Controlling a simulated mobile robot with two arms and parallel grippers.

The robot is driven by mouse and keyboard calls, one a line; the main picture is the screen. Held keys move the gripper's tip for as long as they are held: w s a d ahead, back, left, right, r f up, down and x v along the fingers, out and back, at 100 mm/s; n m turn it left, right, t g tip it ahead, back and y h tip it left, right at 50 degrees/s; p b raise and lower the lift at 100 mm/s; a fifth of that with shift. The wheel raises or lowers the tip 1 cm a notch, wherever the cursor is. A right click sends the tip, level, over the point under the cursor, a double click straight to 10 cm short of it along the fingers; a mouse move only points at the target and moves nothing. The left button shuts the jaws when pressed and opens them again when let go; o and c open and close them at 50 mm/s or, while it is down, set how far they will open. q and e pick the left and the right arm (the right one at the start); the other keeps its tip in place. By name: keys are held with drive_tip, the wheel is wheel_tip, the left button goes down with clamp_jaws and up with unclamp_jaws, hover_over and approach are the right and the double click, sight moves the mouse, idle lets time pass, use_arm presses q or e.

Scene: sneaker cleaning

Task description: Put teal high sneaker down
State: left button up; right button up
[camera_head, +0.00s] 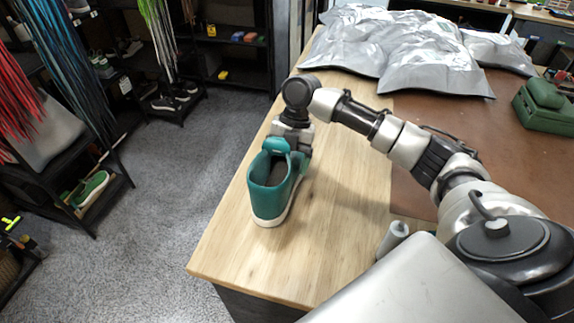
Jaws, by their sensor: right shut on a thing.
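The teal high sneaker (268,198) is at the left part of the wooden table (330,240), with its white sole downward and its dark opening facing up. My right gripper (290,147) reaches it from behind and is shut on its far upper edge. The fingertips are partly hidden by the shoe. The sole looks at or very close to the tabletop; I cannot tell whether it bears on it. My left gripper does not show.
Silver plastic bags (435,70) lie at the table's far end. A green case (545,105) sits at the right on a brown mat (480,125). Bare wood surrounds the sneaker, and the table's left edge is close. Shelves with shoes (90,188) stand across the floor.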

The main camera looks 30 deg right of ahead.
drive_tip(key=shift+w+d+f, duration=0.55)
drive_tip(key=shift+w, duration=0.2)
drive_tip(key=shift+f+p, duration=0.7)
drive_tip(key=shift+f, duration=1.3)
drive_tip(key=o, duration=1)
drive_tip(key=shift+w+d+r, duration=0.1)
drive_tip(key=shift+d+r, duration=0.15)
drive_tip(key=shift+r, duration=0.15)
drive_tip(key=b+v, duration=0.3)
drive_tip(key=v, duration=0.8)
